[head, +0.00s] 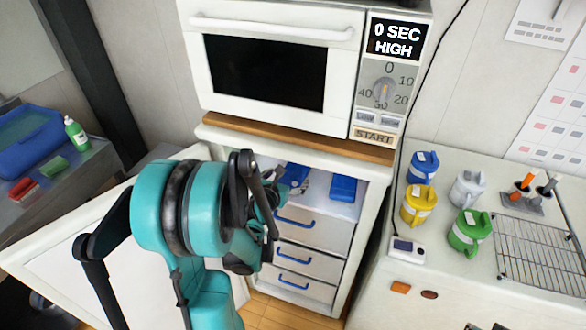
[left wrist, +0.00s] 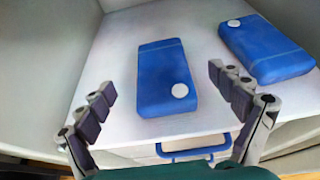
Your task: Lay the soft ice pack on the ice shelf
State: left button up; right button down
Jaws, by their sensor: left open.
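Two blue ice packs lie flat on a white shelf (left wrist: 120,40) inside the open cabinet below the microwave. In the left wrist view one pack (left wrist: 165,70) lies in the middle and the other (left wrist: 268,50) at the upper right; each has a white round cap. In the head view they also show on the shelf, one (head: 297,174) partly hidden by my arm, the other (head: 343,188) to its right. My left gripper (left wrist: 162,83) is open and empty, its fingers on either side of the middle pack and apart from it. My right gripper is not in view.
The microwave (head: 270,70) stands above the cabinet. Drawers with blue handles (head: 297,255) are below the shelf. The open cabinet door (head: 150,255) is at the left. Colored mugs (head: 418,205) and a wire rack (head: 540,255) stand on the right counter.

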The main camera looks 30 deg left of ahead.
pick_arm(q)
jog(key=shift+v, duration=0.95)
jog(key=s+d+r+m+g+h, duration=0.2)
jog(key=d+m, duration=0.5)
jog(key=m, duration=0.3)
jog(key=s+d+r+m+g+h, duration=0.1)
jog(key=s+d+m, duration=0.2)
jog(key=d+m, duration=0.6)
jog(key=s+d+m+g, duration=0.1)
jog(key=s+d+m, duration=0.1)
jog(key=s+m, duration=0.4)
jog(key=s+d+m+g, duration=0.2)
jog(key=s+m, duration=0.4)
jog(key=m, duration=0.7)
jog(key=shift+d+r+m, duration=0.4)
jog(key=shift+d, duration=0.4)
